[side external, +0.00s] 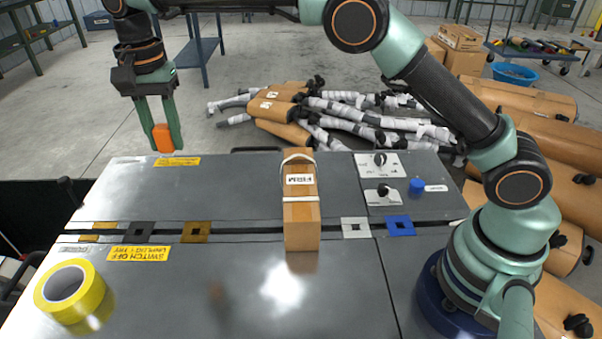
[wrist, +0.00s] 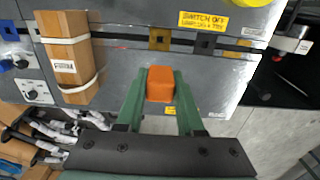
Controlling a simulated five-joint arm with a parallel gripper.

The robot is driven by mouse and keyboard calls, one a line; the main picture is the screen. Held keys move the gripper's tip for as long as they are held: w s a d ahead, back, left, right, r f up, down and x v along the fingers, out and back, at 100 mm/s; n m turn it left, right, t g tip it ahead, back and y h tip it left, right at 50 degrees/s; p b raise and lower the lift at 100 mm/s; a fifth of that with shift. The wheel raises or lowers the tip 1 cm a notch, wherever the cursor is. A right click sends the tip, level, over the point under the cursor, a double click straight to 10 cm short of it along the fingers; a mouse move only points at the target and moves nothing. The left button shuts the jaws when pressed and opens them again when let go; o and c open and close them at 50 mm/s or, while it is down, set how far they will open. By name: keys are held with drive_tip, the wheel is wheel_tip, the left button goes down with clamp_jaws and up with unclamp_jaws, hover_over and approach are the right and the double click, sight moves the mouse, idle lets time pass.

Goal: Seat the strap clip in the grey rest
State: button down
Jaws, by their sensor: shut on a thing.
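My gripper (side external: 162,130) is shut on an orange block (side external: 163,139), which I take to be the strap clip. It is held in the air at the upper left, apart from the bench. In the wrist view the orange block (wrist: 160,84) sits between the green fingers. A light grey square plate with a dark square hole (side external: 355,228) lies on the bench's slot line, right of the carton; it is probably the grey rest. A dark grey or black square plate (side external: 138,232) lies on the same line at the left. The hole of each looks empty.
A tall strapped cardboard box (side external: 301,215) stands across the slot line between the left and right plates. A brown-gold plate (side external: 196,232) and a blue plate (side external: 400,225) are also there. Yellow tape (side external: 72,290) lies front left. Switch panels (side external: 382,192) sit back right.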

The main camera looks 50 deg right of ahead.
sight(161, 126)
wheel_tip(161, 126, up, 4)
drive_tip(key=shift+f, duration=0.25)
drive_tip(key=s+d+r, duration=0.3)
drive_tip(key=s+d, duration=0.3)
drive_tip(key=d, duration=0.3)
drive_tip(key=s+d+r, duration=0.2)
drive_tip(key=s+d, duration=0.3)
drive_tip(key=d, duration=0.4)
drive_tip(key=s+d+f, duration=0.3)
drive_tip(key=s, duration=0.4)
drive_tip(key=s+d+f, duration=0.2)
drive_tip(key=s+d, duration=0.2)
drive_tip(key=s, duration=0.3)
wheel_tip(161, 126, down, 18)
drive_tip(key=shift+w+a+f, duration=0.1)
drive_tip(key=shift+f, duration=0.05)
drive_tip(key=shift+f, duration=2.8)
drive_tip(key=shift+f, duration=0.5)
